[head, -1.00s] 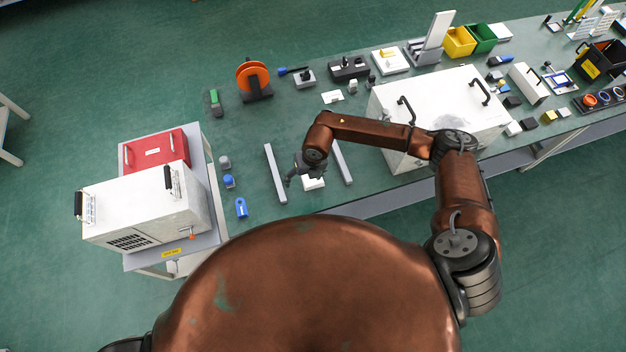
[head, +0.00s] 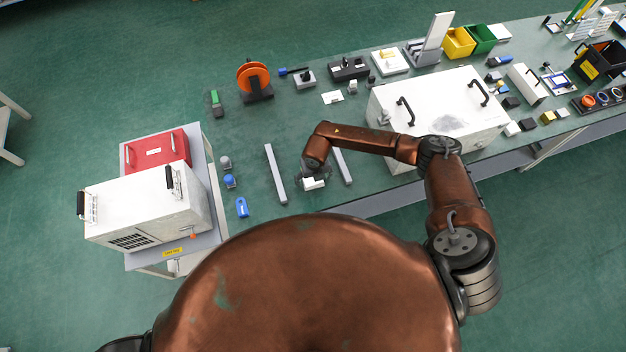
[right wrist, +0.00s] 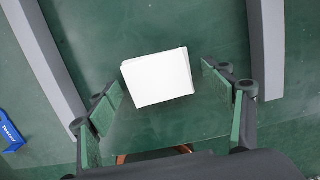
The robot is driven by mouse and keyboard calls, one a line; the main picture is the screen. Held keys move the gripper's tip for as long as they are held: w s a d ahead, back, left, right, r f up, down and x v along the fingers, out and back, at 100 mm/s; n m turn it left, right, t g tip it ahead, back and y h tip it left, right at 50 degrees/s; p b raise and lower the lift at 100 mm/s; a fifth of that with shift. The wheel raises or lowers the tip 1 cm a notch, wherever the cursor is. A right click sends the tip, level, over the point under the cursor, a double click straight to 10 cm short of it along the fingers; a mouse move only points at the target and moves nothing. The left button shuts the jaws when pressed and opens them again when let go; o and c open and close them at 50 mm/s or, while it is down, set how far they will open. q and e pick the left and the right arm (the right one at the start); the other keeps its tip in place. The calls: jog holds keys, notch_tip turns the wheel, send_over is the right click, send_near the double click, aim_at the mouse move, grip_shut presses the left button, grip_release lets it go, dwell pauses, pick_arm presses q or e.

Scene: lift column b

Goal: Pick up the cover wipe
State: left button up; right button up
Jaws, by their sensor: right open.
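The cover wipe appears to be the small white folded pad (right wrist: 158,78) lying on the green bench top between two grey rails. It also shows in the head view (head: 314,184), partly hidden by my right gripper. My right gripper (right wrist: 163,92) is open, with its green-padded fingers apart on either side of the pad and nothing held. In the head view my right gripper (head: 313,178) is over the pad, pointing down. I cannot tell its exact height above the bench. My left gripper is not in view.
Grey rails stand left (head: 275,173) and right (head: 342,166) of the pad. A large white case (head: 440,105) with black handles stands to the right. A blue item (head: 242,207) lies to the left. A cart with a red box (head: 157,148) stands beyond it.

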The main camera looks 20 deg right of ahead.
jog(key=c, duration=0.8)
jog(key=shift+r, duration=0.15)
jog(key=shift+r, duration=0.3)
notch_tip(320, 180, up, 2)
jog(key=shift+r+b, duration=0.2)
jog(key=shift+b, duration=0.25)
jog(key=w+a+r+b, duration=0.2)
jog(key=w+a+r, duration=0.1)
jog(key=w+r, duration=0.2)
jog(key=w+a+r+b, duration=0.2)
jog(key=w+r, duration=0.2)
jog(key=w, duration=0.3)
jog(key=shift+w+a+r, duration=0.4)
